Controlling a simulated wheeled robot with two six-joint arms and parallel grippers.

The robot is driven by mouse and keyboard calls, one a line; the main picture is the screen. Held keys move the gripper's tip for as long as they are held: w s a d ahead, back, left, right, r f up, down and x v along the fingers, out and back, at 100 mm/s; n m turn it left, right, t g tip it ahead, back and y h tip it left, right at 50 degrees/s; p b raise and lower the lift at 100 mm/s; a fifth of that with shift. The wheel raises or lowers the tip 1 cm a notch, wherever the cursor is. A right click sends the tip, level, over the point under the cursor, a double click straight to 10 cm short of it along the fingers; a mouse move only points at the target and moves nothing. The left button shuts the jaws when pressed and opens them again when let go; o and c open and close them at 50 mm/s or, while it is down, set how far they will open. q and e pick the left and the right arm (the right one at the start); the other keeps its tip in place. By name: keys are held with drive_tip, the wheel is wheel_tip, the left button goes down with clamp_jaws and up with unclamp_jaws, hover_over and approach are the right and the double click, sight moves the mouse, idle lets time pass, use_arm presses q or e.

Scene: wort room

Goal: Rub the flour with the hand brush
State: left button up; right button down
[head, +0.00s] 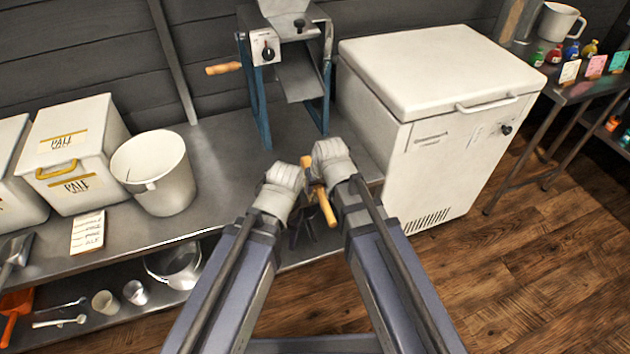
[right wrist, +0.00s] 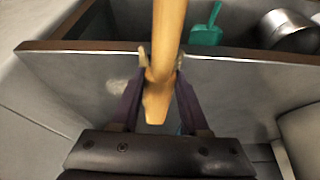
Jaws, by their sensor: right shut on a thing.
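The hand brush shows as a pale wooden handle (head: 327,206) between my two wrists in the head view. It also shows in the right wrist view (right wrist: 168,25), where it stands between the fingers of my right gripper (right wrist: 160,62). My right gripper (head: 318,186) is shut on this handle, over the front part of the steel counter. The brush's bristles cannot be made out. A whitish smear, likely the flour (right wrist: 118,87), lies on the counter beside the handle in the right wrist view. My left gripper (head: 284,180) is close beside the right one; its fingers are not clear.
A mill (head: 290,60) with a crank stands behind my grippers. A white chest freezer (head: 440,80) is at the right. A white bucket (head: 155,175) and white bins (head: 75,150) stand at the left. The lower shelf holds a pot (head: 178,265) and a teal scoop (right wrist: 206,34).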

drive_tip(key=shift+s+d, duration=0.15)
drive_tip(key=shift+s, duration=0.4)
drive_tip(key=shift+w+d, duration=0.3)
drive_tip(key=shift+d, duration=0.45)
drive_tip(key=shift+w+a, duration=0.1)
drive_tip(key=shift+w+a, duration=0.4)
drive_tip(key=shift+w, duration=0.75)
drive_tip(key=shift+w+a, duration=0.35)
drive_tip(key=shift+w, duration=0.85)
drive_tip(key=shift+w+a, duration=0.4)
drive_tip(key=shift+w, duration=0.75)
